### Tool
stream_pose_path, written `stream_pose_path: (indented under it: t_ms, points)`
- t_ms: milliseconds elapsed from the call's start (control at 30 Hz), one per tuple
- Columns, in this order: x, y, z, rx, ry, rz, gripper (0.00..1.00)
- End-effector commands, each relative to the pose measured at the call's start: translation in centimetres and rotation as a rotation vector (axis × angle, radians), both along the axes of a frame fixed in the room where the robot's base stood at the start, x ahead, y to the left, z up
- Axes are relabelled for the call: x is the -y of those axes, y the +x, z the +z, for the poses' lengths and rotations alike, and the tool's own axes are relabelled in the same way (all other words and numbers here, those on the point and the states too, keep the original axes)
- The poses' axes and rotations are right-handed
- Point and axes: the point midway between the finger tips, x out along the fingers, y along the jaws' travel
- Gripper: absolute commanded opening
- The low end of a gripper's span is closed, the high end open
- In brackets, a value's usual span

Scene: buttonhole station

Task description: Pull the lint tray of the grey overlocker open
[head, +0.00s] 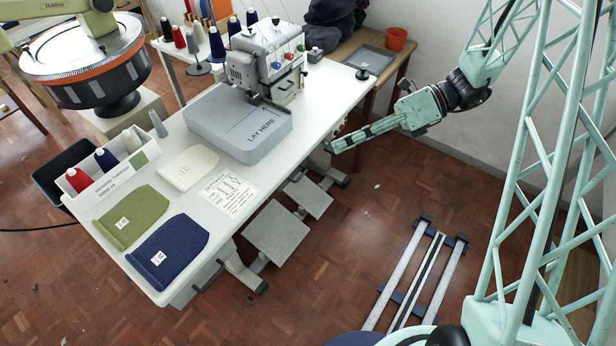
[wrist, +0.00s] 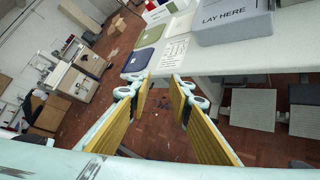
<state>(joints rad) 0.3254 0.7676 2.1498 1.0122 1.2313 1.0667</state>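The grey overlocker (head: 265,58) stands on the white table, at the back end of the grey "LAY HERE" platform. A small panel low on its right side, which looks like the lint tray (head: 287,92), has a dark handle-like part and seems shut. The wrist view shows the platform (wrist: 230,22) at the top, but not the overlocker or tray. My gripper (head: 333,147) is beyond the table's right edge, right of and apart from the overlocker. In the wrist view my gripper (wrist: 162,83) has its yellow-padded fingers spread with nothing between them.
The white table (head: 318,95) holds green and navy fabric pieces, a printed sheet and a thread box (head: 110,178). A brown side table (head: 355,42) with a grey tray and orange pot (head: 396,39) stands behind. Grey pedals (head: 276,236) lie below.

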Motion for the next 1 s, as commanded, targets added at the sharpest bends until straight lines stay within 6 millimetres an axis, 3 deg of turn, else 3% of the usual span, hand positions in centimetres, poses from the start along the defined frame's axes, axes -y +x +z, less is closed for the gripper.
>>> stream_pose_path:
  t_ms: [1000]
  points:
    - [2.4, 5.7, -15.5, -0.491, 0.187, -0.417, 0.19]
